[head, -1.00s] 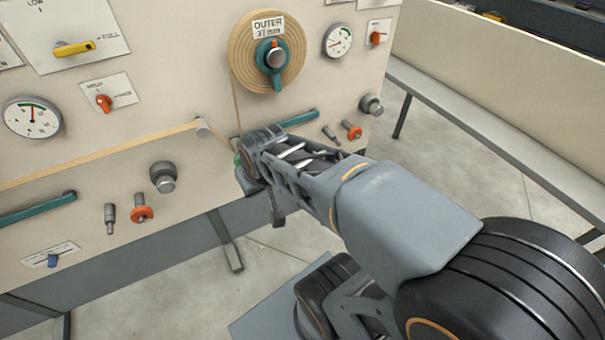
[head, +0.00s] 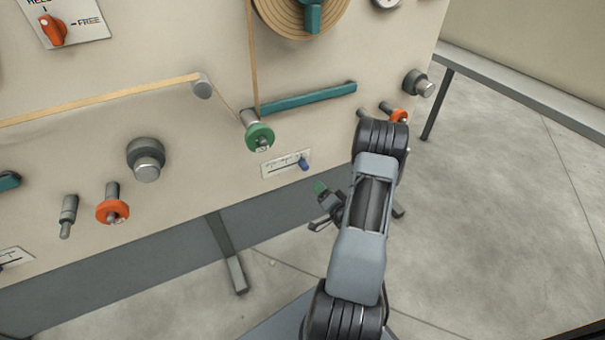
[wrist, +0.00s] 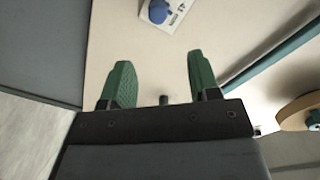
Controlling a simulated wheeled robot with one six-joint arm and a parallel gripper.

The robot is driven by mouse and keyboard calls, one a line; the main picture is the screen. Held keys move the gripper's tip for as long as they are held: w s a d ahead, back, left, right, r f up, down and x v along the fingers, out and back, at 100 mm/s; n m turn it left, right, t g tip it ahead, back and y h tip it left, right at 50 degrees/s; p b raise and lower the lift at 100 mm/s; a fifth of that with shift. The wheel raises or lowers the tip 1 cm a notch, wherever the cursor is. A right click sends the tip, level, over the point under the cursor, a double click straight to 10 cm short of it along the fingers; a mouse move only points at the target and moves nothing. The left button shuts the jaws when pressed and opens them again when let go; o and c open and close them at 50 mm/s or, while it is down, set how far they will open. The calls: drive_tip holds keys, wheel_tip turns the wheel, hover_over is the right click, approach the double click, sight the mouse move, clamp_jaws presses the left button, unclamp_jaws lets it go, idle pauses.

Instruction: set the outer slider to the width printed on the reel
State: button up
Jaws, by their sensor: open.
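The outer slider is a blue knob (head: 304,163) at the right end of a small white scale plate (head: 274,165), low on the panel below the teal bar. The wrist view shows the knob (wrist: 157,12) and part of the plate (wrist: 178,8) at its top edge; the scale marks are too small to read. My gripper (head: 321,204) is open and empty, below and slightly right of the knob and apart from it. In the wrist view the green fingertips (wrist: 160,68) are spread, with the knob beyond them. The outer reel (head: 290,18) is cut off at the top, its label out of view.
A green roller (head: 259,137) and the teal bar (head: 300,97) stick out above the plate. An orange knob (head: 398,115) and a grey knob (head: 418,83) are to the right, near my arm. A second scale plate (head: 14,257) is at lower left.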

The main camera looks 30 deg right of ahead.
sight(307, 169)
drive_tip(key=shift+m+t, duration=0.3)
drive_tip(key=w+b, duration=0.1)
drive_tip(key=w, duration=0.3)
drive_tip(key=w+d+b, duration=0.1)
drive_tip(key=w, duration=0.4)
drive_tip(key=w+d+f, duration=0.1)
drive_tip(key=w, duration=0.3)
drive_tip(key=shift+w+b, duration=0.15)
drive_tip(key=shift+b, duration=0.25)
clamp_jaws()
